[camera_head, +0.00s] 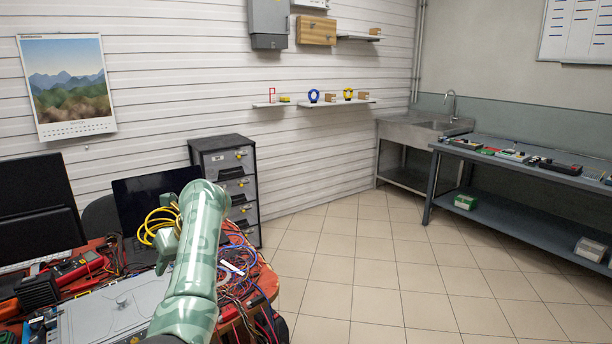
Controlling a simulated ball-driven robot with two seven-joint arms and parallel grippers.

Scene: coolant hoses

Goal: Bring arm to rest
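My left arm, pale green and patterned, rises from the bottom of the head view over the cluttered red table (262,283). Its far end points away from me, and my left gripper (166,246) shows only in small part beside the arm's upper end. A coil of yellow cable or hose (154,228) appears right at the gripper. I cannot tell whether the gripper holds it or whether it lies behind. The fingertips are not clear. My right gripper is out of view.
The table bears a grey case (110,308), a laptop (140,195), a monitor (35,205) and tangled wires (238,262). A drawer cabinet (228,160) stands behind it. A sink (420,128) and a workbench (520,205) stand farther right. The tiled floor (370,270) between is clear.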

